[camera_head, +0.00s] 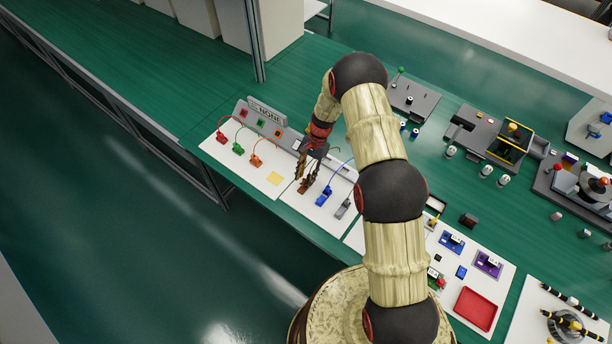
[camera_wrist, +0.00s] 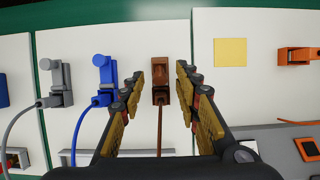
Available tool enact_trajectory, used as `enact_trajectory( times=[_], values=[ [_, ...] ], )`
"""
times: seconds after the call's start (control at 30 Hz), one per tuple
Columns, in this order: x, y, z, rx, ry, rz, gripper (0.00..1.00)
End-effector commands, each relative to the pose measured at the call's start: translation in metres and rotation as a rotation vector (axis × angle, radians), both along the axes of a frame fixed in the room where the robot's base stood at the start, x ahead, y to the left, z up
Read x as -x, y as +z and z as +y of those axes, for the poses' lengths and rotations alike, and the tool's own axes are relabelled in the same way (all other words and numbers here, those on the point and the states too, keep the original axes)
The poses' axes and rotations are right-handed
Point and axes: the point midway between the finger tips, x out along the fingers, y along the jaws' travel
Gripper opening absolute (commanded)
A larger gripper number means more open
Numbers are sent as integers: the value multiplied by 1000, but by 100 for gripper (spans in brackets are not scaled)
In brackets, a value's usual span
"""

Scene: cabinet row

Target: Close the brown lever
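The brown lever (camera_wrist: 160,90) is a small brown block-and-handle piece on a white panel. In the wrist view it lies between my two fingers, with a gap on each side, and a brown cable runs from it toward my palm. My gripper (camera_wrist: 160,70) is open and empty, its tan fingers pointing at the panel. In the head view my gripper (camera_head: 309,170) hangs close over the brown lever (camera_head: 304,188) and partly hides it. I cannot tell whether the fingertips reach down to the lever's height.
A blue lever (camera_wrist: 103,72) and a grey lever (camera_wrist: 58,82) stand beside the brown one. A yellow square (camera_wrist: 230,52) and an orange lever (camera_wrist: 297,56) are on the other side. Green (camera_head: 238,149) and red (camera_head: 221,138) levers stand farther left in the head view.

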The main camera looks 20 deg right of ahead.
Motion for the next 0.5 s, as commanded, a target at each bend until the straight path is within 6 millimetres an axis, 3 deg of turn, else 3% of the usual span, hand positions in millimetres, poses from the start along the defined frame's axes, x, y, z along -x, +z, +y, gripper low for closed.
enact_trajectory(
  times=[0.07,0.5],
  values=[
    [0,0,0,0,0,0,33],
    [0,0,0,0,0,0,8]
  ],
)
